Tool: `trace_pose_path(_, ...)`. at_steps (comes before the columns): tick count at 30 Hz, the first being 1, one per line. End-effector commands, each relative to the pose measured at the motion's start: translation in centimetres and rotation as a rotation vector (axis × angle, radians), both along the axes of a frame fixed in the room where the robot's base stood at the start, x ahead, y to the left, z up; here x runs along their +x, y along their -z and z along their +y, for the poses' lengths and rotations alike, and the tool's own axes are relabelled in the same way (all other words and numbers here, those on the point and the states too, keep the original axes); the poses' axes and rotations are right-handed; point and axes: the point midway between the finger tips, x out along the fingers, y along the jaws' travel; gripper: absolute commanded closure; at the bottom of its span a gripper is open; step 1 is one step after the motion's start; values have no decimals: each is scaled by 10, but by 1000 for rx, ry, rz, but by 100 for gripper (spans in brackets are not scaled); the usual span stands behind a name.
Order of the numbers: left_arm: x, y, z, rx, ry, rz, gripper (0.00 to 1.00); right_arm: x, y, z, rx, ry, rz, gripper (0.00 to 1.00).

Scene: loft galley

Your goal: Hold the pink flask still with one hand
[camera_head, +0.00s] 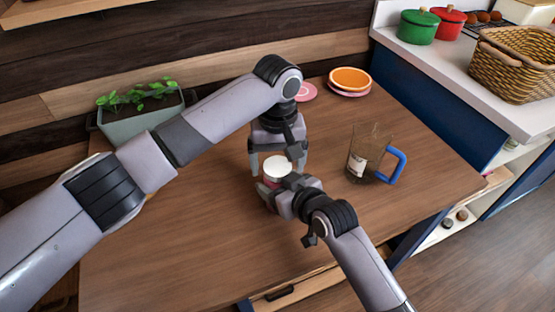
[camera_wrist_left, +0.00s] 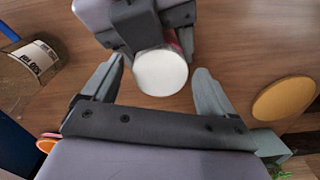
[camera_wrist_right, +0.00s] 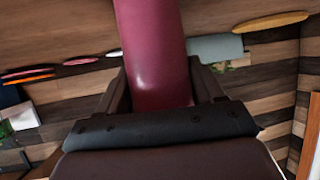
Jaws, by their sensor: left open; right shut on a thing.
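The pink flask stands upright on the wooden table (camera_head: 180,245); its white lid (camera_head: 278,168) shows between my two grippers. In the right wrist view the flask's pink body (camera_wrist_right: 154,60) is between the fingers of my right gripper (camera_wrist_right: 155,95), which is shut on it from the side. My left gripper (camera_head: 277,168) is open above, its fingers on either side of the lid. In the left wrist view the round white lid (camera_wrist_left: 160,72) lies between the spread fingers of my left gripper (camera_wrist_left: 160,85), apart from both. Most of the flask's body is hidden in the head view.
A clear jug with a blue handle (camera_head: 368,155) stands right of the flask. Orange and pink plates (camera_head: 350,78) lie at the back. A planter (camera_head: 140,118) stands at the back left. The front left of the table is clear.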

Motion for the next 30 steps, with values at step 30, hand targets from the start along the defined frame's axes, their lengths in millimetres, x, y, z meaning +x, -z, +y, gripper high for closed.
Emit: trace_pose_path(30,1,-65,0,0,-152,-3,17,0,-1,0,1,0,-2,100)
